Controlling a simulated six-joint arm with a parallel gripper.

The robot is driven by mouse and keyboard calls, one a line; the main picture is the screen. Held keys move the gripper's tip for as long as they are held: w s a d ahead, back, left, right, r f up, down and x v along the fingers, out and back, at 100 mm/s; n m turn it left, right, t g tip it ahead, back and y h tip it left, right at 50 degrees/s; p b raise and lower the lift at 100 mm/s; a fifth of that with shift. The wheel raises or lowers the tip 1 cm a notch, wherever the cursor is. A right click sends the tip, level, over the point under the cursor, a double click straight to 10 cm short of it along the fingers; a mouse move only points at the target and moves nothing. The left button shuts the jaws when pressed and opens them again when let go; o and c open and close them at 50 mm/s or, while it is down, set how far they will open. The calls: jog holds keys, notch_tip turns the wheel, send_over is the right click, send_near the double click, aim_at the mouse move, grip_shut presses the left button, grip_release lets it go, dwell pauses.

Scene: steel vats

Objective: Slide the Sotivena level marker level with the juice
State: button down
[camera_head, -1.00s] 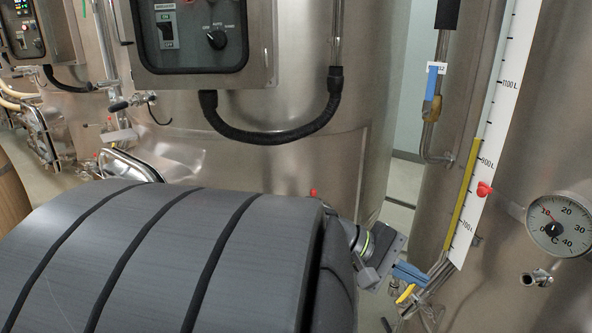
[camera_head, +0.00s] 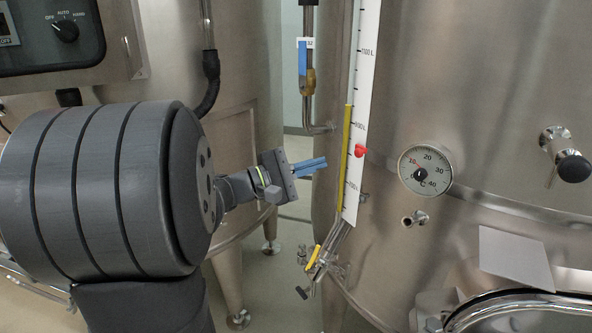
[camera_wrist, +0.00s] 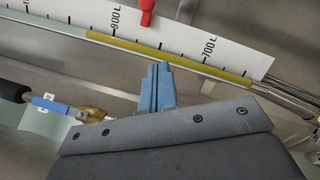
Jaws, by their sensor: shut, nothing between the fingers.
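The red level marker (camera_head: 360,150) sits on the white litre scale (camera_head: 366,80) of the right-hand vat, below the 900 L mark. The yellow juice (camera_head: 347,140) stands in the sight tube along the scale's left edge. Its top is above the marker, a little above 900 L. In the wrist view the marker (camera_wrist: 146,14) is at the top edge and the juice column (camera_wrist: 165,55) slants across. My gripper (camera_head: 324,162) is shut and empty, left of the tube and slightly lower than the marker. Its blue fingertips (camera_wrist: 160,66) point toward the tube, apparently short of it.
A dial thermometer (camera_head: 425,170) and a small tap (camera_head: 416,218) are right of the scale. A yellow-handled valve (camera_head: 314,257) is at the tube's foot. A sampling valve (camera_head: 567,157) is farther right.

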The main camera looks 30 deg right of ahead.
aim_at(358, 116)
jog(key=d, duration=0.3)
jog(key=shift+s+d+r, duration=0.2)
jog(key=shift+s+r, duration=0.05)
jog(key=shift+s, duration=0.1)
jog(key=shift+s+r, duration=0.6)
jog(key=shift+s, duration=0.35)
jog(key=shift+s+d+r, duration=0.1)
jog(key=shift+s+r, duration=0.3)
jog(key=shift+s, duration=0.35)
notch_tip(358, 116, up, 8)
jog(key=shift+r, duration=0.1)
